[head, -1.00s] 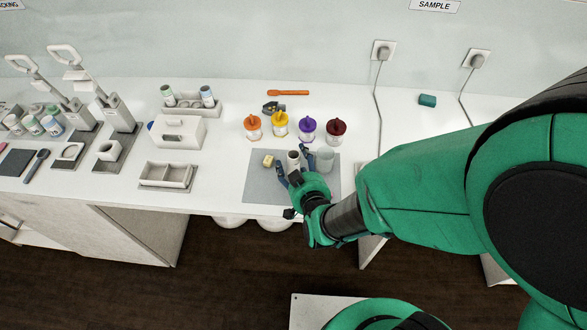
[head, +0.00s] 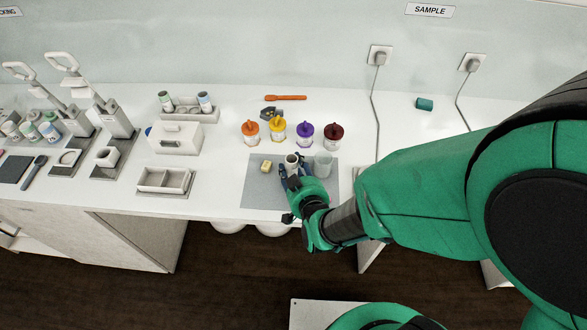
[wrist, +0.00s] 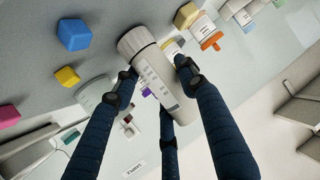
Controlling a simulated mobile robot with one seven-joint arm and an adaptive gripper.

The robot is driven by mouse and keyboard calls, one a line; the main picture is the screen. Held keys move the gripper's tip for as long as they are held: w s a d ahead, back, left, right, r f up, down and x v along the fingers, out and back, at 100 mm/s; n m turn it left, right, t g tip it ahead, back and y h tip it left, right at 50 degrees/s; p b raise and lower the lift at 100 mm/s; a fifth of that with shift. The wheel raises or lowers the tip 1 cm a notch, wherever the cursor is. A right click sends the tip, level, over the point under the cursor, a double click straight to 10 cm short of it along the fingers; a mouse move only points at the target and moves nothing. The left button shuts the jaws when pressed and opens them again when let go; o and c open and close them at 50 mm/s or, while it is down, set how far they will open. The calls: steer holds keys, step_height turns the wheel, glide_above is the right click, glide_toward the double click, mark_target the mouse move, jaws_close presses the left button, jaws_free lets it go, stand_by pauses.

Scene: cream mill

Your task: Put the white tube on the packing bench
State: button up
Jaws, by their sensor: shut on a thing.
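My gripper (head: 293,174) is over the grey mat on the bench, its dark blue fingers closed around the white tube (head: 291,162). In the wrist view the white tube (wrist: 158,78) has a ribbed cap and a printed label, and the fingers (wrist: 155,80) press on its sides. The tube looks upright or nearly so in the head view; its lower end is hidden by the gripper, so I cannot tell whether it touches the mat. A packing bench is not clearly identifiable; a cut-off sign ending in "CKING" (head: 9,12) hangs at the far left.
A translucent beaker (head: 323,165) stands close right of the tube, and a yellow block (head: 266,167) lies to its left on the grey mat (head: 262,195). Several colour-lidded jars (head: 278,130) stand behind. A divided tray (head: 164,180) and a white box (head: 174,138) are further left.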

mark_target(296, 165)
steer(key=shift+r+p, duration=0.3)
steer(key=shift+r, duration=0.45)
steer(key=shift+s+d+r+p, duration=0.15)
steer(key=shift+r+p, duration=0.25)
steer(key=shift+r, duration=0.65)
steer(key=s+d+p, duration=0.1)
steer(key=s+d, duration=0.2)
steer(key=s, duration=0.4)
steer(key=s+d+r+p, duration=0.1)
steer(key=s+d, duration=0.2)
steer(key=s, duration=0.4)
steer(key=shift+d, duration=0.2)
steer(key=shift+s, duration=0.1)
steer(key=shift+r, duration=0.1)
